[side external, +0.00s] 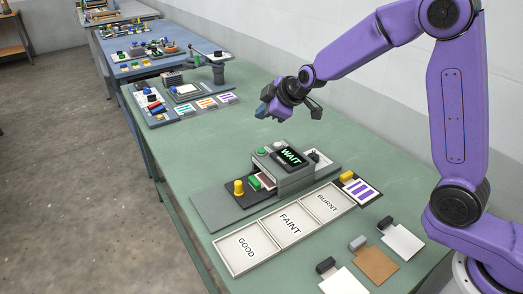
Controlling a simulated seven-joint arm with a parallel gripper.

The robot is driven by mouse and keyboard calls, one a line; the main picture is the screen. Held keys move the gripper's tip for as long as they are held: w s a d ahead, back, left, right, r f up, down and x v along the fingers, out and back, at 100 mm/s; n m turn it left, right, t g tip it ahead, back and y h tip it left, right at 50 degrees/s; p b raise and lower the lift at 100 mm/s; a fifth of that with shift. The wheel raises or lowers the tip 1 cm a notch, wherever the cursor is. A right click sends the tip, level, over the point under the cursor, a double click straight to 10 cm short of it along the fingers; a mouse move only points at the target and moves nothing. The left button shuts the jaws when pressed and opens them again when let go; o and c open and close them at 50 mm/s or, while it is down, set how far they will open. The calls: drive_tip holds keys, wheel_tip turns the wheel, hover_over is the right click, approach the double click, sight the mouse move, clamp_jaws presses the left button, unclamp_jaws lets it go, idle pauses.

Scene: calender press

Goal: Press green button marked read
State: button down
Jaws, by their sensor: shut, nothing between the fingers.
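The grey press (284,170) stands on a dark grey base plate on the green table. Its screen (291,156) reads WAIT in green letters. On its top, left of the screen, are two small round buttons, a green one (262,151) and a paler one (277,144). Their markings are too small to read, so I cannot tell which says read. My gripper (264,108) is in the air above and behind the press, apart from it. It is shut and empty, with its fingers towards the left.
A yellow knob (239,187) and a green block (254,183) are at the press's left. In front lies a tray (256,241) marked GOOD, FAINT, BURNT. A striped card (361,191) and several tagged cards lie to the right. Other equipment stands on the tables behind.

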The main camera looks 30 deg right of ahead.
sight(263, 152)
drive_tip(key=shift+f, duration=0.1)
drive_tip(key=shift+f, duration=4.3)
drive_tip(key=shift+f, duration=0.15)
drive_tip(key=shift+f, duration=0.3)
drive_tip(key=shift+f, duration=0.35)
drive_tip(key=shift+r, duration=0.8)
drive_tip(key=shift+r, duration=2.5)
